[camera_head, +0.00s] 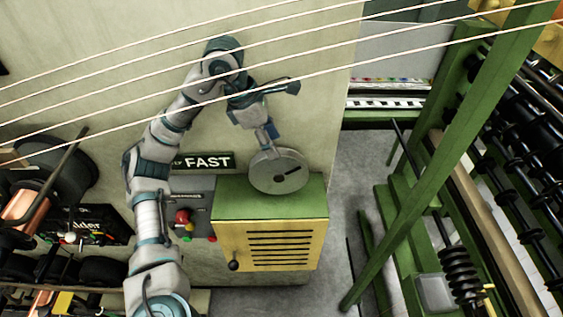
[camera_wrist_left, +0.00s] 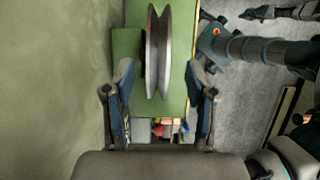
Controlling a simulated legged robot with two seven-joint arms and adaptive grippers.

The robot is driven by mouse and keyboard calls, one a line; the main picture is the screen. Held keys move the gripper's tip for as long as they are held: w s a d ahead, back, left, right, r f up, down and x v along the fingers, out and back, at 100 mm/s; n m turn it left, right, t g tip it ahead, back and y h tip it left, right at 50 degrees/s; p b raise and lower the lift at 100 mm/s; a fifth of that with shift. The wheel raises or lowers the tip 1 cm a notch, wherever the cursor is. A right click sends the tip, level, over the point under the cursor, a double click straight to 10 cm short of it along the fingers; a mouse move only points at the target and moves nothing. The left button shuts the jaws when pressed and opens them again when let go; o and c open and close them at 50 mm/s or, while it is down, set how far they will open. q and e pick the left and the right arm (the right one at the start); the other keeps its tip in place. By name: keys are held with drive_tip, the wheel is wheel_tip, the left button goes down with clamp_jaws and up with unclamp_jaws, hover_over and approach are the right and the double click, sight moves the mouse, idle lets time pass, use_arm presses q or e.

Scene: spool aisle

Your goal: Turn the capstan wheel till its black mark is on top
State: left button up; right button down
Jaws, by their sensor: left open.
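The capstan wheel (camera_head: 264,182) is a grey grooved disc standing upright on top of the green and yellow cabinet. Its black mark (camera_head: 292,169) lies right of the hub, tilted slightly up. My left gripper (camera_head: 268,146) reaches down from above to the wheel's upper rim. In the left wrist view the wheel (camera_wrist_left: 158,50) shows edge-on, between the two open fingers of my left gripper (camera_wrist_left: 164,68). Gaps show on both sides, so the fingers look apart from it. The mark is hidden in that view. My right gripper cannot be made out.
The cabinet (camera_head: 240,213) has a slotted yellow front with a black knob. A control box with a red button (camera_head: 183,217) stands left of it, below the FAST sign (camera_head: 208,161). Pale wires (camera_head: 120,110) cross above. A green frame (camera_head: 440,160) stands to the right.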

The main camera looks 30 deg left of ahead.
sight(279, 172)
use_arm(q)
wheel_tip(279, 172, down, 6)
drive_tip(key=w, duration=0.1)
drive_tip(key=shift+d, duration=0.45)
drive_tip(key=shift+c, duration=1)
drive_tip(key=shift+d+r, duration=0.1)
drive_tip(key=shift+d, duration=0.1)
drive_tip(key=c, duration=0.4)
drive_tip(key=shift+d, duration=0.15)
drive_tip(key=c, duration=0.4)
clamp_jaws()
